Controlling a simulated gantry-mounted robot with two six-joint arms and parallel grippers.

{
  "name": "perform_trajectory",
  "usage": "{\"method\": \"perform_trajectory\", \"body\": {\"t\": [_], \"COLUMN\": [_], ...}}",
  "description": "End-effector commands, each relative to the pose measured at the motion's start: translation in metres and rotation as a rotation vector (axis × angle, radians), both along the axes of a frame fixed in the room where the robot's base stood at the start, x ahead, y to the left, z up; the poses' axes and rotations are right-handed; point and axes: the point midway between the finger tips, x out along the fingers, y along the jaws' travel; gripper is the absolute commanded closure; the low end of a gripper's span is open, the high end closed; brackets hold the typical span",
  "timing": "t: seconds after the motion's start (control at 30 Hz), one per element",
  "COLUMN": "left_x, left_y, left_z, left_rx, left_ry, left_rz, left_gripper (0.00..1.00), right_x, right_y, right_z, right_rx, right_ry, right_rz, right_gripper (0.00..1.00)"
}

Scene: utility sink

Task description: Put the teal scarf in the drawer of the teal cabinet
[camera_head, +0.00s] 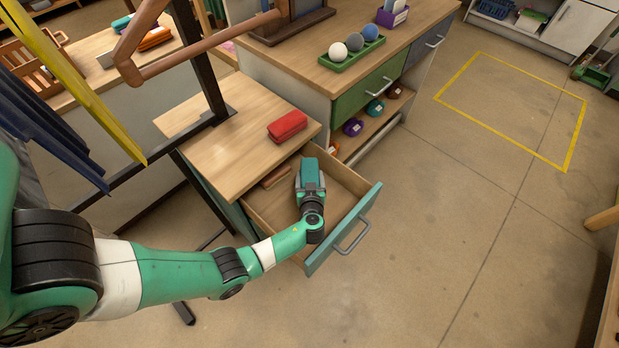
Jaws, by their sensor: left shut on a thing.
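The drawer (318,262) of the teal cabinet (233,214) is pulled open, with its teal front and grey handle toward the lower right. My left gripper (310,184) reaches down over the open drawer and is shut on the folded teal scarf (311,167). The scarf is at the drawer's opening, near its middle. I cannot tell whether it touches the drawer floor, and the gripper hides part of it. My right gripper is not in view.
A brown flat item (276,177) lies in the drawer's back left. A green-drawer counter (363,96) with a tray of balls stands behind. A dark rack with hanging cloths is at left.

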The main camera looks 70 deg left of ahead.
Motion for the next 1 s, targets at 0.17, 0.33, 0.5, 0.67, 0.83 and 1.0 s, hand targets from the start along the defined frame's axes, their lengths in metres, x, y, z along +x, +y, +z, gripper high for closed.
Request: {"method": "perform_trajectory", "body": {"t": [0.17,0.33,0.5,0.67,0.83,1.0], "left_x": [0.0,0.0,0.0,0.0,0.0,-0.001], "left_y": [0.0,0.0,0.0,0.0,0.0,0.0], "left_z": [-0.007,-0.013,-0.012,-0.012,-0.01,0.009], "left_rx": [0.0,0.0,0.0,0.0,0.0,0.0], "left_ry": [0.0,0.0,0.0,0.0,0.0,0.002], "left_rz": [0.0,0.0,0.0,0.0,0.0,0.001], "left_gripper": [0.81,0.81,0.14,0.0,0.0,0.0], "right_x": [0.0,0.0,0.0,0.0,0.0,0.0], "right_y": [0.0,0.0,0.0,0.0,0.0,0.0], "right_z": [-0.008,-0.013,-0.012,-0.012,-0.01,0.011], "right_rx": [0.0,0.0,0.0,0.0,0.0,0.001], "right_ry": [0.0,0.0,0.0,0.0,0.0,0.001], "right_rz": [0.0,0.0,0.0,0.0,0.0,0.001], "right_gripper": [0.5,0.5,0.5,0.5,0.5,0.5]}}
